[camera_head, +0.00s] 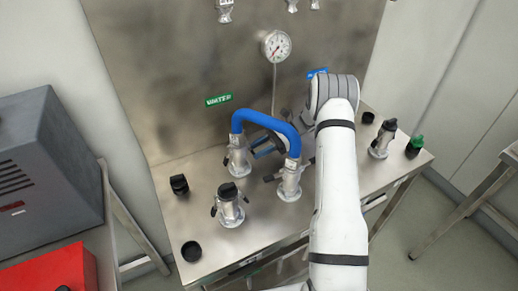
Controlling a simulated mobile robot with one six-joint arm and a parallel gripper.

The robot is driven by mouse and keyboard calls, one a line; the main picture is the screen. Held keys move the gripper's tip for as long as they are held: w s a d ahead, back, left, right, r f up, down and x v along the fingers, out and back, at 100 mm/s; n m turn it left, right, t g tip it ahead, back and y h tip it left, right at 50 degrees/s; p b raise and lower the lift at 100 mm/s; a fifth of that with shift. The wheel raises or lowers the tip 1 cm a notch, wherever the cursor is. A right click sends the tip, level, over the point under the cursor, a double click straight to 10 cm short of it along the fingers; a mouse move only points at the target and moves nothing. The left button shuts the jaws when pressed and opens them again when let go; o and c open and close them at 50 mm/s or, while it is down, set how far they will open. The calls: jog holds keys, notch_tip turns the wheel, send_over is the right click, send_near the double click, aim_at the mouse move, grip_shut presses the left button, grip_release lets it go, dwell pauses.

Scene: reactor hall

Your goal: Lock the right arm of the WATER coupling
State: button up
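A green WATER label (218,100) is on the steel back panel. Below it, a blue U-shaped hose (265,118) joins two silver couplings on the steel bench. The left coupling (237,158) stands farther back and the right coupling (290,182) nearer. The right coupling has dark lever arms; one sticks out on its left (270,178), and its right side is close to my arm and partly hidden. My gripper (262,148) reaches in from the right behind the hose, between the couplings. Its fingertips are too small and covered to tell whether they are open or touch anything.
A capped silver fitting (229,206) stands in front of the couplings. Black caps (191,251) (179,184) lie on the left. Another fitting (382,140) and a green-topped cap (415,145) are on the right. A pressure gauge (276,46) projects from the panel.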

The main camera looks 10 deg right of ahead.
jog(key=shift+o, duration=0.6)
jog(key=shift+r, duration=0.15)
notch_tip(320, 180, up, 10)
jog(key=b, duration=0.1)
